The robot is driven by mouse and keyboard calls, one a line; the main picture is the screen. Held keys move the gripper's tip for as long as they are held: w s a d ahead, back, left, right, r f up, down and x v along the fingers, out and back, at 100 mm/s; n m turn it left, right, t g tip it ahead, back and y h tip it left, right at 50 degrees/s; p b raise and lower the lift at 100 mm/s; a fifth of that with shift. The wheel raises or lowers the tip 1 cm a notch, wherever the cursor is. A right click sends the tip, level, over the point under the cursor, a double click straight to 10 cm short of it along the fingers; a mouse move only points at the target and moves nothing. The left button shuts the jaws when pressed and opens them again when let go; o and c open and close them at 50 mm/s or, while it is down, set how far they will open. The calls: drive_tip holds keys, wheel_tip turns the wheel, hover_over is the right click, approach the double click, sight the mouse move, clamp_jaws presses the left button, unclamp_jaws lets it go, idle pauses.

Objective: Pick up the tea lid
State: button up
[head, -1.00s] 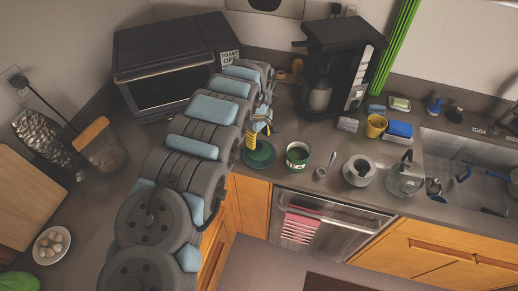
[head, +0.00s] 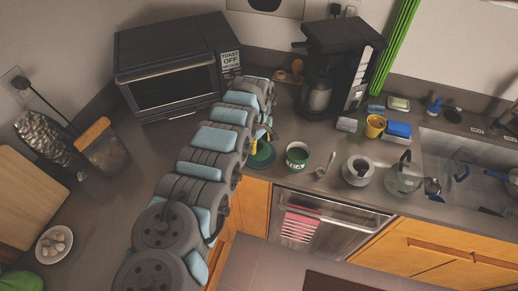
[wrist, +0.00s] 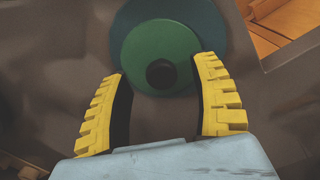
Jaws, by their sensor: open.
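The tea lid (wrist: 140,52) is a green disc with a dark round knob, seen from above in the wrist view. It lies on a larger dark teal disc (wrist: 212,22) on the counter. In the head view the green lid (head: 262,154) is partly hidden behind my arm. My gripper (wrist: 160,84) is open, its two yellow fingers spread on either side below the lid's knob. The knob lies between and just beyond the fingertips. Nothing is held. A green and white canister marked TEA (head: 297,156) stands right of the lid.
A ladle (head: 326,166), a white cup on a saucer (head: 357,170) and a glass kettle (head: 403,178) stand to the right. A coffee maker (head: 338,70) and toaster oven (head: 178,75) stand behind. The counter edge is close in front of the lid.

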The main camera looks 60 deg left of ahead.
drive_tip(key=shift+f, duration=0.8)
clamp_jaws()
